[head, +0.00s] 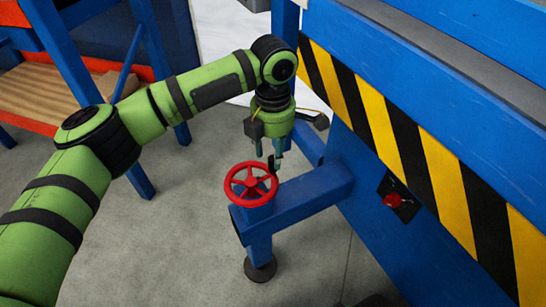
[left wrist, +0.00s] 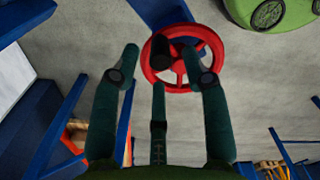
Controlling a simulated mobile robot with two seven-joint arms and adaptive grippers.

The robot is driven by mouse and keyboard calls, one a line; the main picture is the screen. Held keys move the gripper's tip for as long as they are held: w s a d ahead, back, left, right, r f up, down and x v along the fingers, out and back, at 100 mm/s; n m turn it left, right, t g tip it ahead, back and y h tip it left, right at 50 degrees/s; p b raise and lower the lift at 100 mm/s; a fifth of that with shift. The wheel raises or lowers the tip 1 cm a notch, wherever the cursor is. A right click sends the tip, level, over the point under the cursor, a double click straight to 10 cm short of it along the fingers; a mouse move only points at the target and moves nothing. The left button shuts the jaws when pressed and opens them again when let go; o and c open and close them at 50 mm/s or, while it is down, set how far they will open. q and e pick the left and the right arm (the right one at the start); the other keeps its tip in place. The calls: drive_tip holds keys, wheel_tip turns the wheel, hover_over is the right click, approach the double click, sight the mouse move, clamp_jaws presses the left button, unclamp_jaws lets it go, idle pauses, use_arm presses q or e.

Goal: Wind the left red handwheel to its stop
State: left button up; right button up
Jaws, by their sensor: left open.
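The red handwheel (head: 251,187) sits on top of a blue post and bracket beside the large blue machine. A dark knob stands up from its rim. My left gripper (head: 267,161) is open, pointing down over the wheel's far right edge, close to the knob. In the left wrist view the wheel (left wrist: 179,67) shows beyond the spread fingers (left wrist: 160,62), with the dark knob (left wrist: 176,52) between the upper fingertips. I cannot tell whether any finger touches the knob. My right gripper is not in view.
The blue machine (head: 440,85) with a yellow-and-black striped band fills the right side. A red knob on a dark plate (head: 393,200) is on its face. A blue frame with a wooden shelf (head: 50,95) stands back left. The grey floor left of the post is clear.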

sight(273, 158)
use_arm(q)
wheel_tip(273, 158, down, 4)
drive_tip(key=shift+r+b, duration=0.15)
drive_tip(key=shift+b, duration=0.25)
drive_tip(key=shift+f, duration=0.25)
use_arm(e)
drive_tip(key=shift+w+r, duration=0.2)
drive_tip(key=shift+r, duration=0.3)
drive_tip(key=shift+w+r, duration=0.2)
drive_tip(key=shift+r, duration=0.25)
use_arm(q)
clamp_jaws()
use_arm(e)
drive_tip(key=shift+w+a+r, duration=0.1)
